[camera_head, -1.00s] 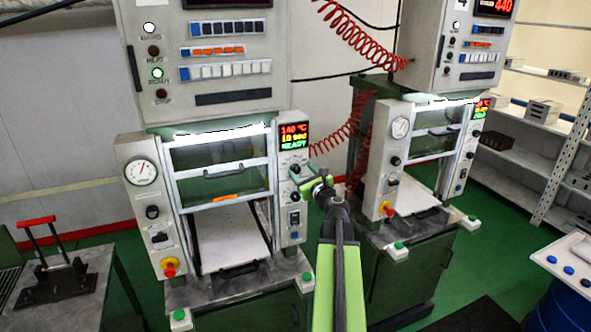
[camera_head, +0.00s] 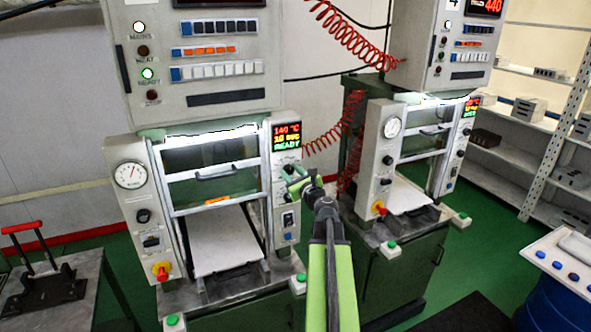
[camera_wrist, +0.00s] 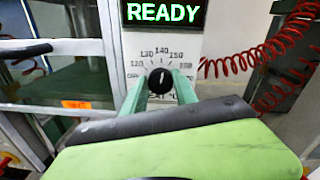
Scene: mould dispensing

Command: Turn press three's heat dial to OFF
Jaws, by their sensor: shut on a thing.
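The left press (camera_head: 215,150) shows 140 °C and READY on its display (camera_head: 287,136). Its own number is not in view; the press on its right bears a 4. The heat dial is a black round knob (camera_wrist: 160,81) below the display in the wrist view. Its white mark points up, by 140 on the printed scale. The low end of the scale is partly hidden. My gripper (camera_head: 291,174) is at the control panel. In the wrist view, its green fingers (camera_wrist: 161,91) are shut on the dial from both sides.
More controls (camera_head: 287,217) sit below the dial on the same panel. A red coiled hose (camera_head: 322,138) hangs just right of it. The neighbouring press (camera_head: 410,150) stands to the right. A bench with a red-handled tool (camera_head: 40,270) is at the left.

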